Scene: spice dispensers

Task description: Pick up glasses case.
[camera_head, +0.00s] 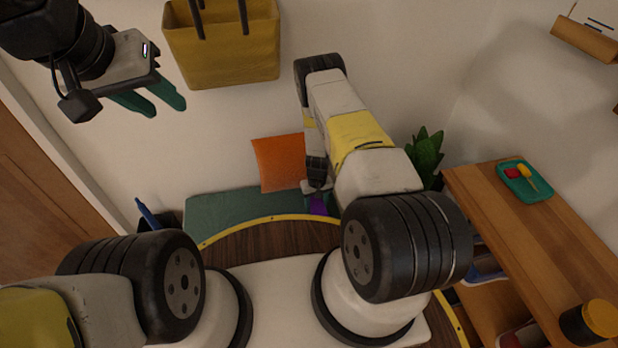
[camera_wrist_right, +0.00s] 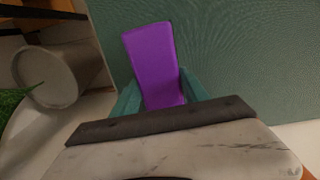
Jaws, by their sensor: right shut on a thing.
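The glasses case (camera_wrist_right: 153,62) is a purple, flat, oblong block. In the right wrist view it stands out between the two teal fingers of my right gripper (camera_wrist_right: 160,98), which is shut on it. In the head view a small part of the purple case (camera_head: 318,206) shows below my right arm, in front of the green bench cushion (camera_head: 230,207). My right fingers are mostly hidden there by the arm. My left gripper (camera_head: 158,104) is raised at the upper left of the head view, with its teal fingers apart and empty, far from the case.
An orange pillow (camera_head: 278,162) leans on the wall behind the cushion. A yellow bag (camera_head: 222,45) hangs above. A wooden shelf (camera_head: 560,215) with a teal tray (camera_head: 517,181) and a yellow-lidded jar (camera_head: 598,318) stands right. A potted plant (camera_head: 428,155) is beside it.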

